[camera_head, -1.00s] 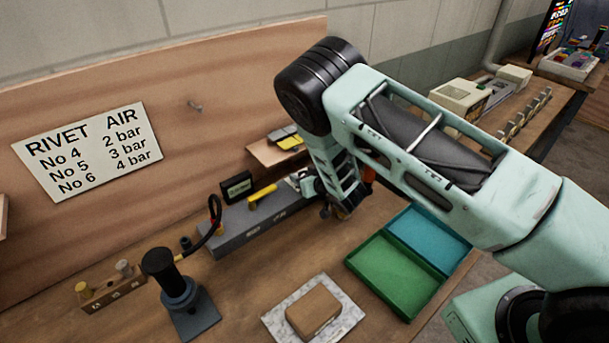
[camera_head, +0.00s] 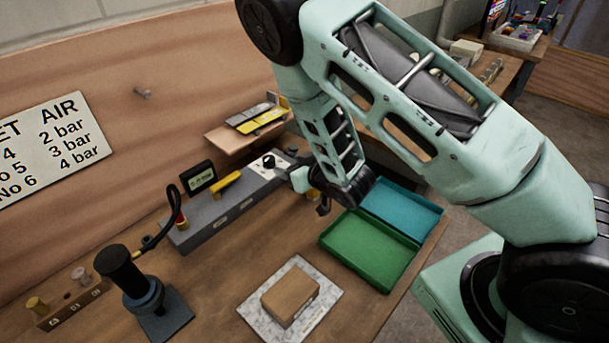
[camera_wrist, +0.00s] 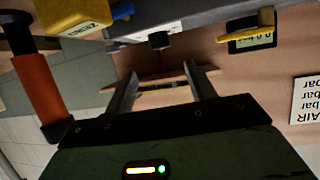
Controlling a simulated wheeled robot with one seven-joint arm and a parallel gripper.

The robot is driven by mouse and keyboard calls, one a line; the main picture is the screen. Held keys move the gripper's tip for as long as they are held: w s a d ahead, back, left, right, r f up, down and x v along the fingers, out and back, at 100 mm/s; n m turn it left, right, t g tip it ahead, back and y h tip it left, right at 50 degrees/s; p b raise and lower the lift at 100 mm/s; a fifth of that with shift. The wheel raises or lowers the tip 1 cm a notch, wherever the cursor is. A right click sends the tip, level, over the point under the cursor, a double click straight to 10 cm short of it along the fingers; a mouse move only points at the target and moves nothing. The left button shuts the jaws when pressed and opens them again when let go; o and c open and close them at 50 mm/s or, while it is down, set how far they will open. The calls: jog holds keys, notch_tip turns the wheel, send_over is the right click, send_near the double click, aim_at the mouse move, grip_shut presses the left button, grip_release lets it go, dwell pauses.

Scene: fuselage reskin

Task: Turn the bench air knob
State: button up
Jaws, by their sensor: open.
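The bench air unit is a long grey box (camera_head: 205,215) on the bench, in front of the wooden backboard. A small black knob (camera_head: 268,160) sits on a pale plate at its right end. In the wrist view, which is upside down, the knob (camera_wrist: 160,40) shows beyond the fingertips, near the top. My gripper (camera_wrist: 162,82) is open, with nothing between its two fingers, and stands apart from the knob. In the head view my gripper (camera_head: 300,180) is just right of the knob, partly hidden by my arm.
A yellow lever (camera_head: 226,184) and a small display (camera_head: 198,177) are on the unit. A small shelf (camera_head: 232,142) with cards is behind the knob. Green (camera_head: 365,253) and blue (camera_head: 410,212) trays lie right of my gripper. A brown block (camera_head: 290,296) sits in front on a pale slab.

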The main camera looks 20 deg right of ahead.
jog(key=b+v, duration=0.1)
jog(key=v, duration=0.4)
jog(key=shift+s+r, duration=0.15)
jog(key=s+a+r+n+g+b, duration=0.1)
jog(key=s+a+r+g, duration=0.3)
jog(key=s+a+g, duration=0.55)
jog(key=s+r+n+g+h, duration=0.1)
jog(key=s+r, duration=0.1)
jog(key=s, duration=0.4)
jog(key=s+r+n+g+h, duration=0.1)
jog(key=s+r, duration=0.2)
jog(key=s, duration=0.3)
jog(key=s+a+r+n+g+h+b, duration=0.1)
jog(key=s+r, duration=0.2)
jog(key=s, duration=0.3)
jog(key=shift+n+g, duration=0.35)
jog(key=shift+n, duration=0.05)
jog(key=shift+w, duration=0.1)
jog(key=shift+c, duration=0.3)
